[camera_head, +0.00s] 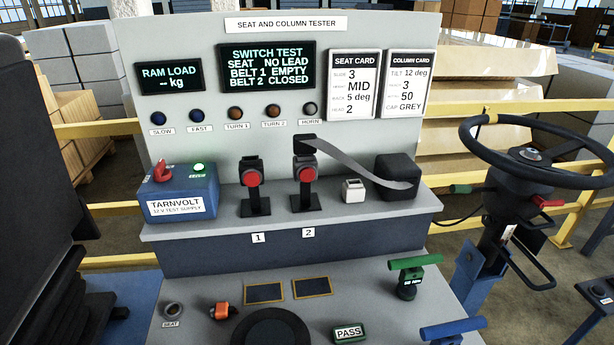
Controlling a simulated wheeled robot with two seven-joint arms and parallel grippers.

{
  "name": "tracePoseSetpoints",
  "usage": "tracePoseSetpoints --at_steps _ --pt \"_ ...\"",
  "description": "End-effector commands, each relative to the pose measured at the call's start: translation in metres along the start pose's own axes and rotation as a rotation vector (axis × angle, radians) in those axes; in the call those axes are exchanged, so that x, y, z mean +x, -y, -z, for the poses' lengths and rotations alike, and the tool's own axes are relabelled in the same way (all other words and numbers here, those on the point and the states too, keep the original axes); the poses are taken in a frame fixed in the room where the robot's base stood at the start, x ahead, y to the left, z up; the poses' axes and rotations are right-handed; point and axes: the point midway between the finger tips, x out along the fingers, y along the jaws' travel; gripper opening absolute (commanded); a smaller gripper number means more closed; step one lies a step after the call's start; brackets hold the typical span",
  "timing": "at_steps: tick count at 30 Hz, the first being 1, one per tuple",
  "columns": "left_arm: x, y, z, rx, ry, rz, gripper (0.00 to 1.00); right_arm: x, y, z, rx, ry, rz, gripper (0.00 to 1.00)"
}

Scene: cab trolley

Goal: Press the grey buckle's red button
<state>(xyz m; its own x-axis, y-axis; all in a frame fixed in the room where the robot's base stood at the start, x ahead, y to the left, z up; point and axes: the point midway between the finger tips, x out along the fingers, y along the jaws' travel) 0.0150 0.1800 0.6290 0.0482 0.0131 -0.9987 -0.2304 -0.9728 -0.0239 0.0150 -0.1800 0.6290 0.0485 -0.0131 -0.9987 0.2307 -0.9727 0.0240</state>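Two dark buckles stand on the tester's shelf. Buckle 1 (253,192), at the left, has a red button (252,178) facing me and an empty top. Buckle 2 (306,199), right of it, has a red button (307,174). A dark tongue (303,144) sits at its top, and a grey strap (350,168) runs from it to a black block (396,176). Neither buckle body looks clearly grey; both look near black. The screen (267,66) reads BELT 1 EMPTY, BELT 2 CLOSED. Neither of my grippers is in view.
A blue supply box (180,194) stands left on the shelf, and a small whitish block (353,190) right of buckle 2. A steering wheel (540,155) is at the right. Green (408,275) and blue (452,328) handles rise in front. Space before the buckles is clear.

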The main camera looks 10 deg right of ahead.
Motion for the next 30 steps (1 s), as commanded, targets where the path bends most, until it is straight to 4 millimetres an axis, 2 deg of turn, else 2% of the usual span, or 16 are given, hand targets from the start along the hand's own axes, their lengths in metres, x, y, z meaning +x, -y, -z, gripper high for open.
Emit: tracePoseSetpoints --at_steps 1,5,30 --pt "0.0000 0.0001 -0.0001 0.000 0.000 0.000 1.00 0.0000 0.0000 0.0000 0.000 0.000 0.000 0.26" --pt "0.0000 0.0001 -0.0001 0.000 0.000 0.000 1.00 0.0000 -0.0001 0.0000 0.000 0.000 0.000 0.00" --pt "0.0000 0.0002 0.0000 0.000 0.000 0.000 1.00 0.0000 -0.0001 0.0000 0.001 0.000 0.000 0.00"
